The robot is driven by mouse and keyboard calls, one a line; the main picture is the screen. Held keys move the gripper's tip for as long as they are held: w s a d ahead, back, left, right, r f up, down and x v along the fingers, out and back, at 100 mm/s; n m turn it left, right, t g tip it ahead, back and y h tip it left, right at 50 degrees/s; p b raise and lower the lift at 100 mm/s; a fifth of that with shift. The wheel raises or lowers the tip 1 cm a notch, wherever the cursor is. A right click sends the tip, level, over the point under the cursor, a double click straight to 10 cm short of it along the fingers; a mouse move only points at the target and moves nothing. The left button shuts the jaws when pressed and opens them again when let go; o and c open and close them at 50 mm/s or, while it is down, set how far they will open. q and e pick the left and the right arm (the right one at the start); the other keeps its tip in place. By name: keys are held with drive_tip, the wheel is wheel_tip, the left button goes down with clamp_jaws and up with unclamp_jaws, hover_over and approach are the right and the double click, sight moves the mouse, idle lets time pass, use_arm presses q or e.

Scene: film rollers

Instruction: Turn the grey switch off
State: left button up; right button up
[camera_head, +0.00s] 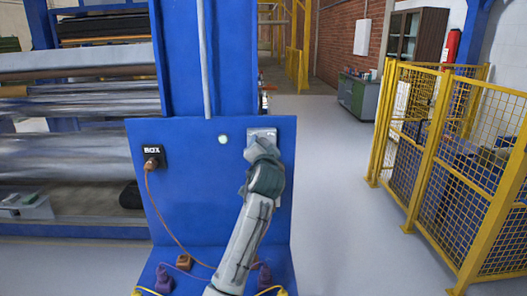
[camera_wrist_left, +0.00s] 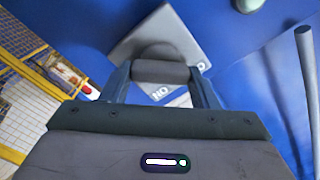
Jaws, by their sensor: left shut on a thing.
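The grey switch has a pale plate (camera_head: 262,133) on the upper right of the blue panel (camera_head: 190,200). In the left wrist view its grey plate (camera_wrist_left: 140,42) shows at the top, tilted in the picture, with partly hidden white letters. A dark grey handle (camera_wrist_left: 160,72) stands out from the plate. My left gripper (camera_head: 260,153) is at the switch and covers most of it in the head view. In the left wrist view, my left gripper's fingers (camera_wrist_left: 161,84) are on either side of the handle, shut on it. My right gripper is not in view.
A round white light (camera_head: 223,140) sits left of the switch. A black box (camera_head: 153,155) with an orange cable is at the panel's left. Several coloured plugs (camera_head: 183,262) are below. A yellow fence (camera_head: 430,150) stands right, with clear floor (camera_head: 335,190) between.

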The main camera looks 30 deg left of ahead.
use_arm(q)
drive_tip(key=shift+f, duration=0.15)
drive_tip(key=o, duration=1)
drive_tip(key=shift+b+v, duration=1.8)
drive_tip(key=shift+v, duration=3.65)
